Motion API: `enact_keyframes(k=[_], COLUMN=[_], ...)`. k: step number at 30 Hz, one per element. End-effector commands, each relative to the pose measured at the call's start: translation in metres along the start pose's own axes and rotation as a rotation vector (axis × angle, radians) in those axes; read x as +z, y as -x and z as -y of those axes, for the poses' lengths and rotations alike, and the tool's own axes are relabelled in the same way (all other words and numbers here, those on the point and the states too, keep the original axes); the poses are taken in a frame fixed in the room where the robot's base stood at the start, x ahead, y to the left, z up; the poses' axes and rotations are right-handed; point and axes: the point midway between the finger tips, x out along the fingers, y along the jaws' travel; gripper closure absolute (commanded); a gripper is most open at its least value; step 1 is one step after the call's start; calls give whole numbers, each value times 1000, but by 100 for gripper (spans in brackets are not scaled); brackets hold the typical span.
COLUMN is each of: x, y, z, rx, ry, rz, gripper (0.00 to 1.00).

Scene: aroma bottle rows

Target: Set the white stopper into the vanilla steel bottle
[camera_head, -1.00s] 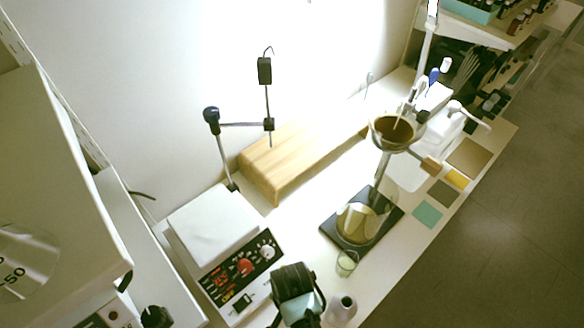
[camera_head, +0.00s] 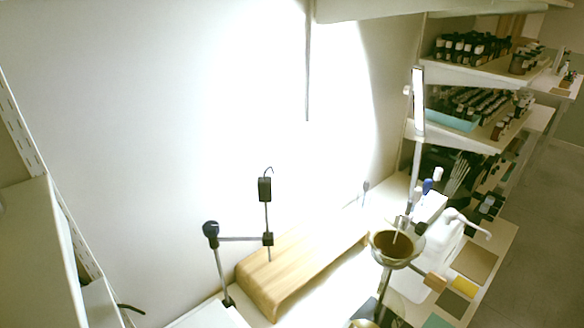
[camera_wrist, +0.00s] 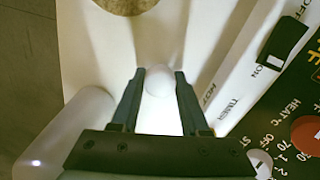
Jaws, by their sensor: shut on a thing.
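In the wrist view my gripper (camera_wrist: 160,75) is shut on the white stopper (camera_wrist: 158,84), a small rounded white piece between the fingertips. A smooth pale grey rounded body (camera_wrist: 68,132) at the lower left, partly cut off by the frame and my gripper, looks like the steel bottle. Its label and mouth cannot be made out, so I cannot tell whether it is the vanilla one. The stopper is apart from it, to its upper right. The head view shows neither gripper, stopper nor bottle now.
A hotplate's black control panel (camera_wrist: 285,110) with knobs lies close at the right in the wrist view. A round tan thing (camera_wrist: 125,3) is cut off at the top. The head view shows a wooden block (camera_head: 300,270), a funnel (camera_head: 397,247) on a stand, and bottle shelves (camera_head: 480,65).

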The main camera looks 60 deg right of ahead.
Motion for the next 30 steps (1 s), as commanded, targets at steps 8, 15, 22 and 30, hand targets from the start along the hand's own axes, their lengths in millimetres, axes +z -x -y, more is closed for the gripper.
enact_keyframes(k=[8, 15, 22, 30], x=[0, 0, 0, 1], y=[0, 8, 47, 92], z=[0, 1, 1, 1], rx=[0, -2, -3, -2], ry=[0, 0, 1, 3], rz=[0, -1, -2, -1], gripper=[100, 100, 100, 100])
